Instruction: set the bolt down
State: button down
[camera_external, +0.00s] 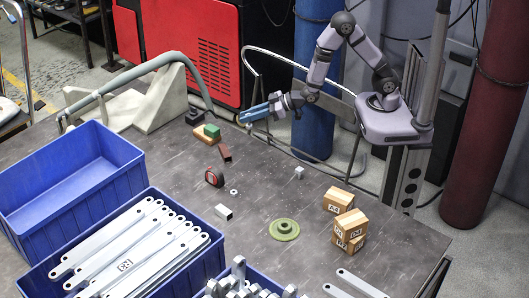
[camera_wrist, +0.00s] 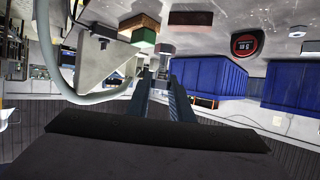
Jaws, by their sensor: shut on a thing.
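My gripper (camera_external: 252,115) is stretched out to the left of my base, above the table's far edge. Its two blue-grey fingers (camera_wrist: 167,90) run up the middle of the wrist view and are shut on the bolt. A small grey piece that looks like the bolt (camera_wrist: 165,49) shows at the fingertips; most of it is hidden by the fingers. In the external view the bolt is too small to make out. Several other grey bolts (camera_external: 240,284) lie in a blue bin at the front.
A green block (camera_external: 212,131), wooden pieces, a dark red block (camera_external: 225,152) and a red-black tape measure (camera_external: 214,177) lie near the gripper. A hose (camera_external: 135,72) arches over a pale bracket on the left. Blue bins (camera_external: 70,182) stand front left; cartons (camera_external: 349,225) stand right. Mid-table has free room.

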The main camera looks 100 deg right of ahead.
jog(key=w+a+r+n+g+y+b, duration=0.25)
jog(key=a+n+y, duration=0.3)
jog(key=a, duration=1.15)
jog(key=w+a+r+n+g+y+b, duration=0.25)
jog(key=a+n+y, duration=0.3)
jog(key=a, duration=1.15)
jog(key=s+a+f+n+g+y+b, duration=0.1)
jog(key=s+a+f+n+g+b, duration=0.15)
jog(key=s+a, duration=0.55)
jog(key=s+a+f+n+g+y+b, duration=0.15)
jog(key=s+a+n+g, duration=0.3)
jog(key=a, duration=0.65)
jog(key=s+a+f+n+g+y+b, duration=0.1)
jog(key=s+a+n+g+b, duration=0.2)
jog(key=s+a, duration=0.55)
jog(key=shift+w+a+f+b, duration=0.2)
jog(key=shift+f+b, duration=0.25)
jog(key=shift+f, duration=1.15)
jog(key=shift+w+a+f+b, duration=0.15)
jog(key=shift+w+f+b, duration=0.25)
jog(key=shift+f, duration=1.2)
jog(key=shift+w+a+f+b, duration=0.2)
jog(key=shift+f+b, duration=0.25)
jog(key=shift+f, duration=1.15)
